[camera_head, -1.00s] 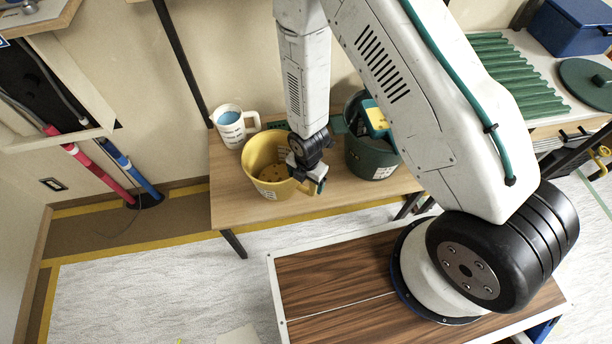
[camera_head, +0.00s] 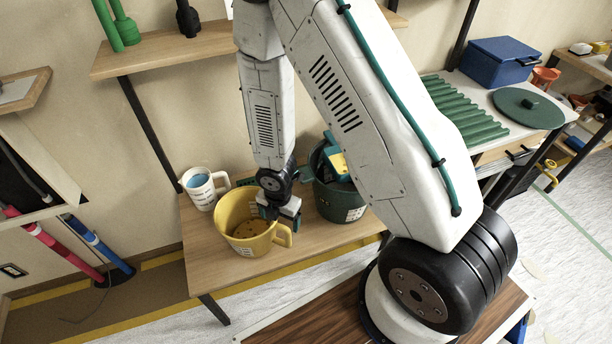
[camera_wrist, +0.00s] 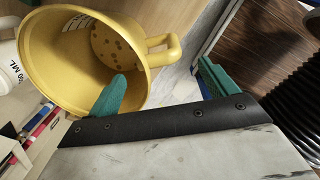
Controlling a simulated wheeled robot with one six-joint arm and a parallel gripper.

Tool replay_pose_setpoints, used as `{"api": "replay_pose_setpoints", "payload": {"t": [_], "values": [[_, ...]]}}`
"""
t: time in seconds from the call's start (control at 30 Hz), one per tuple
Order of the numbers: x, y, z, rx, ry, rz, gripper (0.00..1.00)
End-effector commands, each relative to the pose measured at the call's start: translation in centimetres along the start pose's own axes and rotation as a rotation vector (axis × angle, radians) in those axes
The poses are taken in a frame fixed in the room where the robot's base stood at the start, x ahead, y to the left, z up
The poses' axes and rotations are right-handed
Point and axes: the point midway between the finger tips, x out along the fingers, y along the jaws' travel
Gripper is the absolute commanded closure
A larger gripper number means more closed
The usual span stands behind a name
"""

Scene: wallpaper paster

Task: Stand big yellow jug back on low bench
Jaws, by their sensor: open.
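The big yellow jug (camera_head: 233,212) stands upright on the low bench (camera_head: 210,268), its open mouth facing up and its handle (camera_head: 284,236) toward the right front. My gripper (camera_head: 284,212) is open and empty, just above the jug's right rim near the handle. In the wrist view the jug (camera_wrist: 50,60) shows its inside and spotted bottom. One green finger of my gripper (camera_wrist: 160,88) overlaps the mouth, and the other is out to the right. The handle (camera_wrist: 165,48) shows beyond the gap between them, seemingly untouched.
A white measuring jug (camera_head: 200,190) with blue inside stands behind left on the bench. A dark green bucket (camera_head: 335,200) holding tools stands to the right. A shelf (camera_head: 165,50) with green items hangs above. The bench's front left is clear.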

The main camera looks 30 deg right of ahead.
Motion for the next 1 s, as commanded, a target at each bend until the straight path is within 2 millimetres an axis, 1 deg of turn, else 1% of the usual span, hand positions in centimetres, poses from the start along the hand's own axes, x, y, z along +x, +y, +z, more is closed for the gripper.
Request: {"api": "replay_pose_setpoints", "payload": {"t": [0.07,0.17,0.27,0.3,0.33,0.37,0.4,0.47,0.5,0.57,0.6,0.73,0.8,0.87,0.9,1.0], "values": [[-0.6,0.2,0.3,0.020,-0.008,0.002,0.15],[-3.0,0.7,1.4,0.104,-0.037,0.008,0.15],[-7.2,1.0,3.0,0.259,-0.082,0.015,0.15],[-9.2,1.0,3.6,0.336,-0.101,0.020,0.15],[-10.8,1.0,4.1,0.395,-0.114,0.024,0.15],[-12.3,0.8,4.5,0.457,-0.126,0.027,0.15],[-14.3,0.5,4.9,0.537,-0.141,0.032,0.15],[-17.2,-0.1,5.3,0.659,-0.158,0.040,0.15],[-19.1,-0.6,5.6,0.740,-0.167,0.047,0.15],[-21.9,-1.4,5.7,0.862,-0.177,0.058,0.15],[-23.7,-2.1,5.7,0.941,-0.182,0.064,0.15],[-29.2,-4.6,5.1,1.201,-0.182,0.090,0.15],[-31.9,-6.1,4.4,1.339,-0.173,0.101,0.15],[-34.0,-7.5,3.7,1.455,-0.161,0.109,0.15],[-35.4,-8.6,3.1,1.532,-0.150,0.115,0.15],[-38.4,-11.1,1.3,1.717,-0.116,0.123,0.15]]}}
